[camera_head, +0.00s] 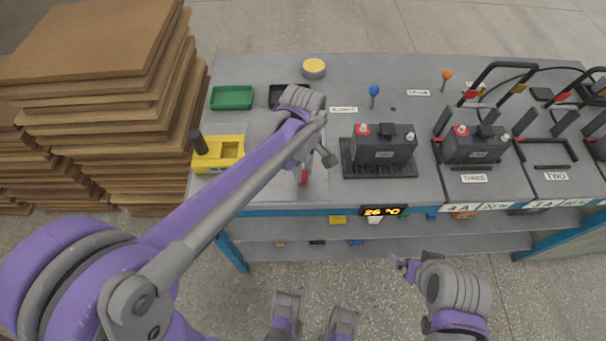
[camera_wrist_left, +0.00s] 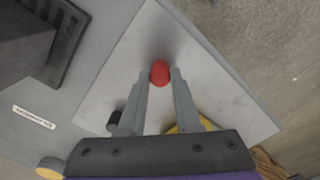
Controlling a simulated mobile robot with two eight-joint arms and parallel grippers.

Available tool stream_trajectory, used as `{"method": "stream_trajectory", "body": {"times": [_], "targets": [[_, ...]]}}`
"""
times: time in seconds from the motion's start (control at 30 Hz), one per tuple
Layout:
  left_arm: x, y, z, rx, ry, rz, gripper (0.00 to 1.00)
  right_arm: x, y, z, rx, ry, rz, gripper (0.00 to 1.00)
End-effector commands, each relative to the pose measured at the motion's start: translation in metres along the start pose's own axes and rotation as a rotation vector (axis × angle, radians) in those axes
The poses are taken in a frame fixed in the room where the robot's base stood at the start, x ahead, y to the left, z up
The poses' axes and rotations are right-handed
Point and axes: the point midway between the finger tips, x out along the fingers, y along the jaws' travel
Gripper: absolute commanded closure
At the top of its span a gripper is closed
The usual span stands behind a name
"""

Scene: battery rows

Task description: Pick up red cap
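A small red cap (camera_head: 304,176) is on or just above a pale board (camera_head: 316,187) at the front left of the bench. In the left wrist view the red cap (camera_wrist_left: 160,73) lies between the tips of my left gripper (camera_wrist_left: 160,78), with one finger close on each side. I cannot tell whether the fingers press on it. In the head view my left gripper (camera_head: 306,168) points down at the board, partly hidden by its own arm. My right gripper (camera_head: 404,266) is in front of the bench, away from the cap; its fingers are too small to read.
A yellow holder (camera_head: 217,152) with a black cylinder stands left of the board. A green tray (camera_head: 232,97) and a yellow round tub (camera_head: 314,68) are behind. A black battery (camera_head: 384,147) stands on a dark base to the right. Stacked brown boards (camera_head: 95,45) rise at left.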

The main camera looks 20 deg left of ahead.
Motion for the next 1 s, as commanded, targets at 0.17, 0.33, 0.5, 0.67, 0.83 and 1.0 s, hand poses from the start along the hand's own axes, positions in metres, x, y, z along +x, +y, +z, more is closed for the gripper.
{"method": "stream_trajectory", "body": {"times": [0.17, 0.33, 0.5, 0.67, 0.83, 1.0], "targets": [[0.0, 0.0, 0.0, 0.0, 0.0, 0.0, 1.0, 0.0, 0.0, 0.0, 0.0, 0.0, 0.0, 0.0], [0.0, 0.0, 0.0, 0.0, 0.0, 0.0, 1.0, 0.0, 0.0, 0.0, 0.0, 0.0, 0.0, 0.0], [-0.002, 0.0, 0.0, 0.0, 0.0, 0.0, 1.0, 0.0, 0.0, 0.0, 0.0, 0.0, 0.0, 0.0], [-0.02, 0.0, 0.0, 0.0, 0.0, 0.0, 1.0, -0.003, 0.0, -0.002, 0.0, 0.001, 0.0, 0.0], [-0.056, 0.0, 0.0, 0.0, 0.0, 0.0, 1.0, -0.008, 0.0, -0.005, 0.0, 0.003, 0.0, 0.0], [-0.085, 0.0, 0.0, 0.0, 0.0, 0.0, 1.0, -0.011, 0.0, -0.007, 0.0, 0.004, 0.0, 0.0]]}}
